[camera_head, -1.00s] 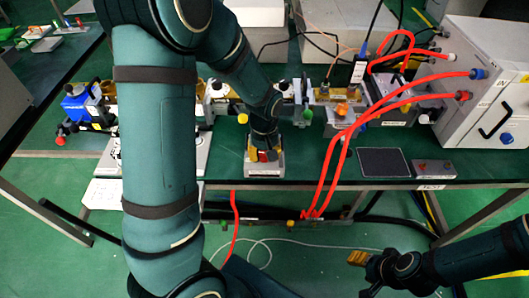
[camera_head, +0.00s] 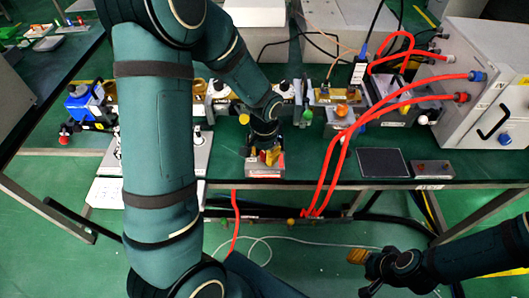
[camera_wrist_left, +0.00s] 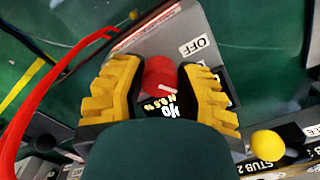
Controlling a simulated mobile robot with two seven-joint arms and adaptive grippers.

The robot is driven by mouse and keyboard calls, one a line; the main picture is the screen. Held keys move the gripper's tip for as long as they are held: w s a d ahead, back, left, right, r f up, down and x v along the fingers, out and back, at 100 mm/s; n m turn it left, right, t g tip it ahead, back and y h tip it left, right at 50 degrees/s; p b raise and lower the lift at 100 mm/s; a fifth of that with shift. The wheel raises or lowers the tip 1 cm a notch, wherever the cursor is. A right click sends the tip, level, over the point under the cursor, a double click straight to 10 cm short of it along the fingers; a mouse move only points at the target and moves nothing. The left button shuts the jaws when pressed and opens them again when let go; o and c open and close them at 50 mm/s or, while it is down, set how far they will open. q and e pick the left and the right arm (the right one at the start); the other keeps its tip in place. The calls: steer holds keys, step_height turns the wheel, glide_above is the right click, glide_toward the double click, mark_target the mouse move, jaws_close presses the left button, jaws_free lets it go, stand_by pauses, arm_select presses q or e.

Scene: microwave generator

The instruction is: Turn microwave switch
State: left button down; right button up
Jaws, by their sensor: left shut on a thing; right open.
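The microwave switch is a red knob (camera_wrist_left: 160,75) on a light grey box (camera_wrist_left: 215,22) with an OFF label (camera_wrist_left: 198,44) and a dark, partly hidden label beside the knob. My left gripper (camera_wrist_left: 162,88) is shut on the red knob, with one yellow finger on each side of it. In the head view the switch box (camera_head: 265,172) stands at the front edge of the green table, and my left gripper (camera_head: 267,155) reaches down onto it. The knob is mostly hidden there. My right gripper (camera_head: 360,272) is open and empty, low at the right, away from the table.
Red cables (camera_head: 340,150) hang over the table just right of the switch box. A dark pad (camera_head: 383,162) and a small grey box (camera_head: 432,169) lie further right. A large grey cabinet (camera_head: 490,90) stands at the right. A yellow knob (camera_wrist_left: 268,145) is close to my left gripper.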

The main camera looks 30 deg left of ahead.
mark_target(264, 154)
arm_select(q)
steer(key=shift+s+f+m, duration=0.1)
steer(key=shift+m, duration=0.4)
steer(key=c, duration=0.6)
jaws_free()
step_height(264, 154, up, 12)
stand_by(0.6)
